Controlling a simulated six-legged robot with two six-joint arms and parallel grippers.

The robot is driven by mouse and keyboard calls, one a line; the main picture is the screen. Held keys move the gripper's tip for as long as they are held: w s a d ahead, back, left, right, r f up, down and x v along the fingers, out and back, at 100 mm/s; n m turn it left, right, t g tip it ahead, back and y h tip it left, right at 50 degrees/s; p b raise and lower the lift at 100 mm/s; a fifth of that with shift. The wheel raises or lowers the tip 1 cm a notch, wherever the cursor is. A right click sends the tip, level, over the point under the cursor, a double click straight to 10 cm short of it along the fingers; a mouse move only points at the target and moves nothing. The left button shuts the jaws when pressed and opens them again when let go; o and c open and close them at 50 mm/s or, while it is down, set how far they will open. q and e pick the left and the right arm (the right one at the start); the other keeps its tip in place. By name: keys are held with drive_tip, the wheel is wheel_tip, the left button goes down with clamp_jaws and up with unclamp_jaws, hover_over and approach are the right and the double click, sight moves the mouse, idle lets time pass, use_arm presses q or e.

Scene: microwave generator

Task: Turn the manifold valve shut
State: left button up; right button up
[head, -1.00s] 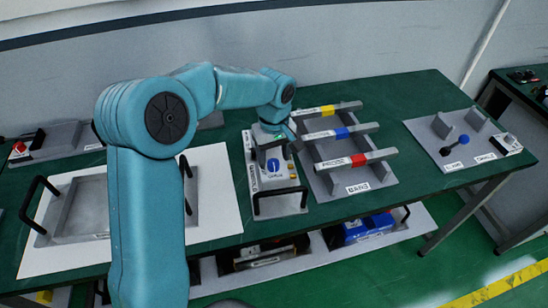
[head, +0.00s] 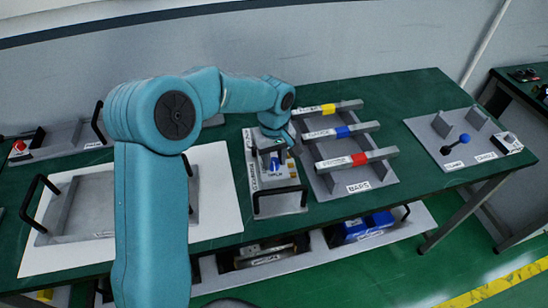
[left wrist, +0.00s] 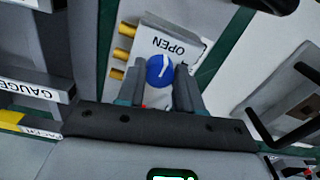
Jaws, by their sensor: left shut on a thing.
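The manifold (head: 280,205) is a grey block with a black handle at its front, on the green table in the head view. Its valve knob is blue with a white mark and shows in the left wrist view (left wrist: 158,70). A white plate reading OPEN (left wrist: 172,45) lies beside the knob, upside down there. My left gripper (head: 273,162) is over the manifold, with its fingers on either side of the blue knob and shut on it, as the left wrist view also shows (left wrist: 161,75). In the head view the gripper partly hides the knob. My right gripper is out of view.
Right of the manifold is a rack of bars with yellow, blue and red bands (head: 343,133). A grey tray with black handles (head: 85,225) lies on a white sheet to the left. A plate with a blue-ended lever (head: 455,146) stands far right.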

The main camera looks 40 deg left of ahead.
use_arm(q)
drive_tip(key=m+b, duration=0.1)
drive_tip(key=m, duration=0.3)
drive_tip(key=shift+m, duration=0.4)
drive_tip(key=m, duration=0.4)
drive_tip(key=shift+m, duration=0.3)
drive_tip(key=m, duration=0.4)
drive_tip(key=shift+a, duration=0.1)
drive_tip(key=shift+m, duration=2.1)
drive_tip(key=shift+f, duration=0.1)
drive_tip(key=o, duration=1)
drive_tip(key=shift+o, duration=0.2)
